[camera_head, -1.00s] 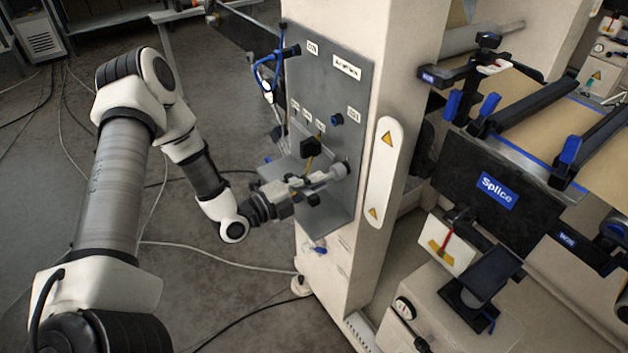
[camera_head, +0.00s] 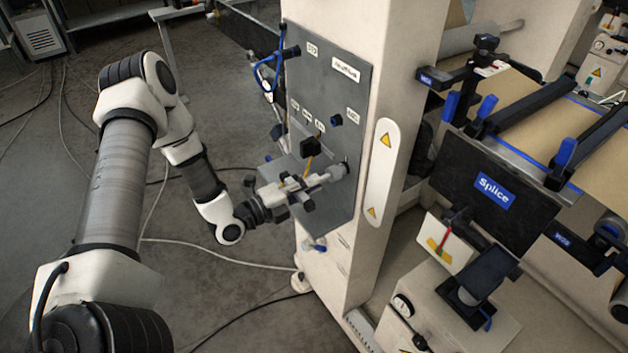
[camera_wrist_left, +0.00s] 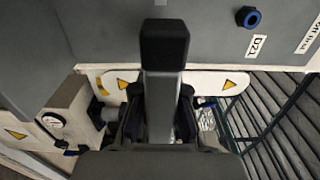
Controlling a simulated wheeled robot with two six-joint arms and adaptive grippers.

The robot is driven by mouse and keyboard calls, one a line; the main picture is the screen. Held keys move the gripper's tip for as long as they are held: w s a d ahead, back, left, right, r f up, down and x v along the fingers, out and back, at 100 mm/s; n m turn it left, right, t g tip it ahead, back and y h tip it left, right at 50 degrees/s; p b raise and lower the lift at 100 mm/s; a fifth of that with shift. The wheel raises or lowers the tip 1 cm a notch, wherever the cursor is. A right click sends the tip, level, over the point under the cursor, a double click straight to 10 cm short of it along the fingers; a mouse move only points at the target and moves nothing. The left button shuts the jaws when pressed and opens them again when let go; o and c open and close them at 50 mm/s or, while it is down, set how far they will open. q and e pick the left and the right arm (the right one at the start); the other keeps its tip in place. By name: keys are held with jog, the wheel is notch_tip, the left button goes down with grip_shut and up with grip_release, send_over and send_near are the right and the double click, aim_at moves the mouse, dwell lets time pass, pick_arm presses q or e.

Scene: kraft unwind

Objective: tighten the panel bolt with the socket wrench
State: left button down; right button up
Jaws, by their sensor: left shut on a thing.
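My left gripper (camera_head: 298,188) is in front of the lower part of the grey panel (camera_head: 345,95). It is shut on the socket wrench, whose pale grey end (camera_head: 335,172) reaches the panel's lower right. In the left wrist view the wrench shows as a grey bar (camera_wrist_left: 162,100) with a black block at its end, held between the dark fingers (camera_wrist_left: 160,125). The panel bolt cannot be made out; the wrench end covers that spot. I cannot tell whether the wrench is seated on it. My right gripper is not in view.
A black knob (camera_head: 310,147) and a blue-ringed knob (camera_head: 337,119) are close above the gripper. A blue-handled tool (camera_head: 268,72) is at the panel's left edge. A white warning plate (camera_head: 381,172) is on the right. Cables lie on the floor; the floor left of the panel is open.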

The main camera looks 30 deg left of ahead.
pick_arm(q)
jog(key=shift+p+v, duration=1)
jog(key=shift+v, duration=0.6)
jog(key=shift+s+a, duration=0.15)
jog(key=shift+s, duration=0.15)
